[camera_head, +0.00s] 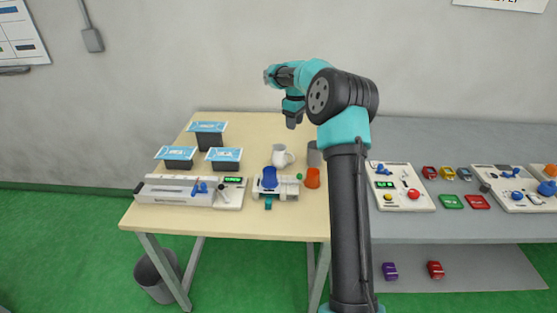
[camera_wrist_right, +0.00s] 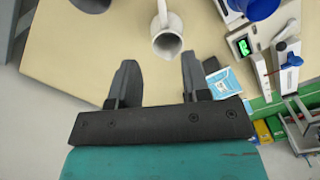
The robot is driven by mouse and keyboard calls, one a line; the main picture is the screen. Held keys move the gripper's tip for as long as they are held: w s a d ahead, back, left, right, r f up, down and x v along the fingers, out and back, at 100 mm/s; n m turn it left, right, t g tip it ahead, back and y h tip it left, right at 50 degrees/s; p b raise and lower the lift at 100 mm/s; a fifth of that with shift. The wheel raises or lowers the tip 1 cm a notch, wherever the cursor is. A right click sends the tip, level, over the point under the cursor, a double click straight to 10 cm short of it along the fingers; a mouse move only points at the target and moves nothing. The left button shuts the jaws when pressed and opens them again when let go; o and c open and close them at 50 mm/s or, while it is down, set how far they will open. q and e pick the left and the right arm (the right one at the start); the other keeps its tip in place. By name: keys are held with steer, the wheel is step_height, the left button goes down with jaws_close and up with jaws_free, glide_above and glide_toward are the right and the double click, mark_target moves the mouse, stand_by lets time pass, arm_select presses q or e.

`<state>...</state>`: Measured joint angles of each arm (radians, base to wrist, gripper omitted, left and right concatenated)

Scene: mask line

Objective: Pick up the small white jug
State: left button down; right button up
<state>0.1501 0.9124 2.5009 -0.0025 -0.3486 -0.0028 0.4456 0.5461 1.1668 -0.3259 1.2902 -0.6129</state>
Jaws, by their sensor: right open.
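The small white jug (camera_head: 281,156) stands upright on the yellow table, near its middle, behind the blue part of a small white machine. In the right wrist view the jug (camera_wrist_right: 167,36) is seen from above, its mouth toward my fingers. My right gripper (camera_head: 293,118) hangs above and behind the jug in the head view. In the right wrist view my right gripper (camera_wrist_right: 156,78) is open and empty, and the jug lies beyond its fingertips, apart from them. My left gripper is not in view.
An orange cup (camera_head: 312,178) and a grey cylinder (camera_head: 314,154) stand right of the jug. Several blue-topped boxes (camera_head: 208,128) stand at the left. A white sealing machine (camera_head: 178,190) lies along the front edge. A grey table (camera_head: 440,140) adjoins on the right.

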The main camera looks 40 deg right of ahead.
glide_above(283, 159)
steer(key=s+d, duration=0.3)
step_height(283, 159, down, 12)
steer(key=shift+a+f, duration=0.15)
steer(key=shift+w+a+f, duration=0.1)
steer(key=shift+f, duration=2.5)
jaws_close()
